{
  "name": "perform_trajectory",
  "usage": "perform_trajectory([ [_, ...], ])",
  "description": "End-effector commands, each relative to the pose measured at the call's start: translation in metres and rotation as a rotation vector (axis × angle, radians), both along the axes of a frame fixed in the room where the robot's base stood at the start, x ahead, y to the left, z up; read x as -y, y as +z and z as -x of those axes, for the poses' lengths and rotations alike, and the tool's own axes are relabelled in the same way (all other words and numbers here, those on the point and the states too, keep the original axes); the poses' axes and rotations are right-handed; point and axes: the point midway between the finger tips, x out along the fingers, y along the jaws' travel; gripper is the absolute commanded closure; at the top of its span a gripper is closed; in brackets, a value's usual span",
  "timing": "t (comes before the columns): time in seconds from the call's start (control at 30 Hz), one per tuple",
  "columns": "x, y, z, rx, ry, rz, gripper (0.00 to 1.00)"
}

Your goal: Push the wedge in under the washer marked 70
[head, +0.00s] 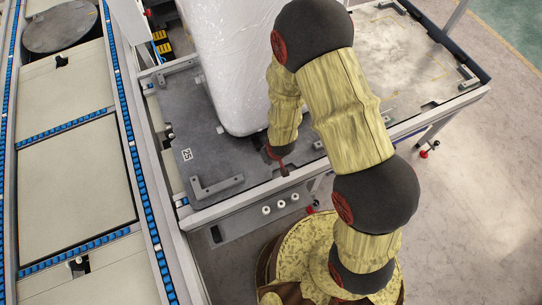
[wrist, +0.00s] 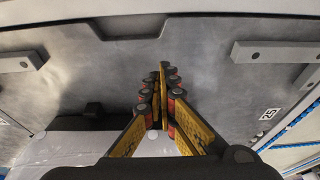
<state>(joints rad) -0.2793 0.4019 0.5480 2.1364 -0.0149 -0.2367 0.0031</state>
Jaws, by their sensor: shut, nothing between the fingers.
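A large white block wrapped in shiny film (head: 235,60), which looks like the washer, stands on a grey platform (head: 165,110). No mark 70 is readable on it. Its lower edge also shows at the bottom of the wrist view (wrist: 60,148). A small black piece (wrist: 93,108) sits against that edge, left of my fingers; I cannot tell whether it is the wedge or part of the washer. My gripper (wrist: 165,68) is shut and empty, pointing at the platform near the washer. It also shows beside the washer's near right corner in the head view (head: 283,170).
Grey corner brackets stand on the platform, one near the front left (head: 217,187) and another in the wrist view (wrist: 20,60). A label reading 25 (head: 187,155) lies on the platform. A raised rail edges it. A conveyor with blue rollers (head: 130,150) runs along the left.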

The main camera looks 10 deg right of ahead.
Motion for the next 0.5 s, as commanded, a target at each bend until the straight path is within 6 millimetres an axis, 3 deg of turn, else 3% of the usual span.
perform_trajectory([
  [0.03, -0.001, -0.014, -0.002, -0.004, 0.000, 0.001, 1.00],
  [0.27, -0.004, -0.055, -0.014, -0.003, 0.000, 0.001, 1.00],
  [0.5, -0.014, -0.049, -0.046, 0.001, 0.000, 0.000, 1.00],
])
